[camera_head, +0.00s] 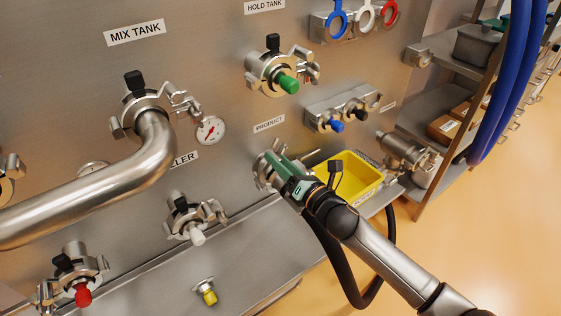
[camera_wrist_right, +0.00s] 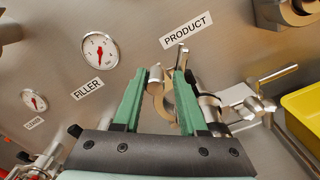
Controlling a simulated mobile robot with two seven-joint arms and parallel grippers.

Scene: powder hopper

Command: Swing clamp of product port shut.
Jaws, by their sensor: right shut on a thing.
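The product port's clamp (camera_head: 261,172) is a steel ring on the panel below the PRODUCT label (camera_head: 269,124). My right gripper (camera_head: 269,158) reaches it from the lower right and hides most of the port in the head view. In the right wrist view, the green fingers of the gripper (camera_wrist_right: 161,74) stand on either side of a steel part of the clamp (camera_wrist_right: 166,101), and are shut on it. A curved half of the clamp shows between the fingers. Whether the clamp ring is closed cannot be told. My left gripper is in neither view.
A yellow bin (camera_head: 369,187) stands right of the port, with a black hose hanging below. A steel fitting with a T-handle (camera_wrist_right: 252,107) is right of the fingers. The filler port (camera_head: 190,215) is at lower left. A large bent pipe (camera_head: 130,185) crosses the left.

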